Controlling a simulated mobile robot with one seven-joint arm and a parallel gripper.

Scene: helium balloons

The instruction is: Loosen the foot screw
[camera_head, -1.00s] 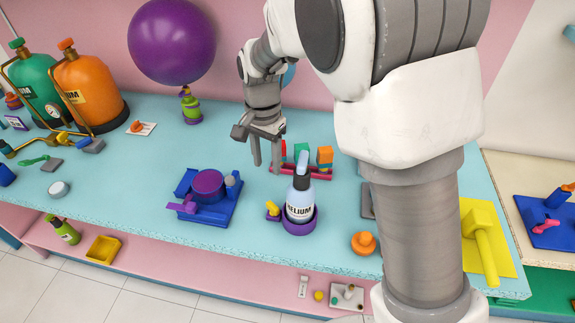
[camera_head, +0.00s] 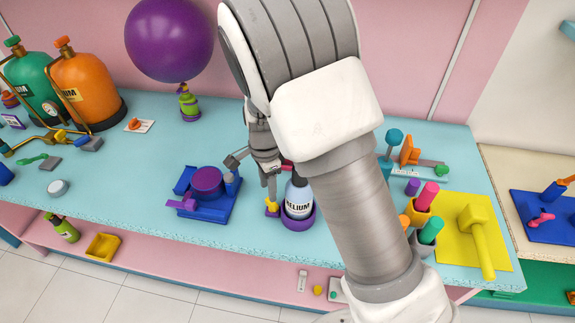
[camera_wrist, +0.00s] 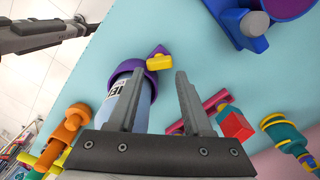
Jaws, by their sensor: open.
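A pale blue bottle labelled HELIUM (camera_head: 299,197) stands upright in a purple foot ring (camera_head: 300,222). A yellow screw (camera_head: 272,209) sticks out at the left side of that ring. In the wrist view the yellow screw (camera_wrist: 159,62) lies just beyond my fingertips, roughly centred between them, with the purple ring (camera_wrist: 128,67) beside it. My gripper (camera_head: 270,192) is open and empty, pointing down just above the screw; it also shows in the wrist view (camera_wrist: 159,78). Contact between fingers and screw cannot be made out. My left finger partly covers the bottle in the wrist view.
A blue stand with a purple disc (camera_head: 207,182) is close on the left. A purple balloon (camera_head: 168,38) floats above a green weight (camera_head: 188,102). A yellow mat with a mallet (camera_head: 478,235) is at right. My arm hides part of the table.

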